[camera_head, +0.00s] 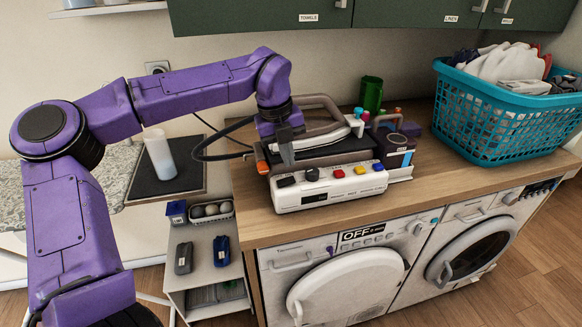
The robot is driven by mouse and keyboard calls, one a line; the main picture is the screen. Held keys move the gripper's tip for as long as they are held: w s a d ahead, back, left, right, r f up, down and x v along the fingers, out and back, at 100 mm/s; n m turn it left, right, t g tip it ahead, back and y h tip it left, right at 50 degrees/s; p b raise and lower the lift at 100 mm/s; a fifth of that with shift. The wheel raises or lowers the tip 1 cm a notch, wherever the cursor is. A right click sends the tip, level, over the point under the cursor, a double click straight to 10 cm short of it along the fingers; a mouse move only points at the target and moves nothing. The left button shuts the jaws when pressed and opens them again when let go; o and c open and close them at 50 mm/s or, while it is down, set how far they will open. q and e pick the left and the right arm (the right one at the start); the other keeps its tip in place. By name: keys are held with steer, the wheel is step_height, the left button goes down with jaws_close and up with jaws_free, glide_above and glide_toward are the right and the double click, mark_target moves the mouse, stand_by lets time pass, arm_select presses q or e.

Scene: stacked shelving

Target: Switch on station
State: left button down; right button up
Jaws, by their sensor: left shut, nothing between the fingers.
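The station (328,190) is a white and dark appliance on the wooden counter. Its front panel has a dark display, black, red, yellow and blue controls, and a black rocker-like part at the left end. An iron with a pale body (325,137) rests on top. My left gripper (288,160) is shut and empty, pointing down at the left part of the station's top, above the front panel. I cannot tell whether it touches the station. It hides part of the top behind it. Whether the station is on cannot be read. My right gripper is not in view.
A teal laundry basket (490,122) stands on the right of the counter (440,185). A black cable runs left. Washing machines (345,285) are below; cabinets (390,15) hang above.

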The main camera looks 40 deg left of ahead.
mark_target(294, 179)
arm_select(q)
steer(key=f, duration=0.3)
steer(key=w+f, duration=0.1)
steer(key=shift+d+f+p, duration=0.25)
steer(key=shift+d+p, duration=0.05)
steer(key=shift+p, duration=0.1)
steer(key=shift+s, duration=0.1)
steer(key=shift+f, duration=0.1)
steer(key=shift+d+f+g+p, duration=0.1)
steer(key=shift+f+g+p, duration=0.15)
steer(key=shift+g+p, duration=0.05)
steer(key=shift+w, duration=0.2)
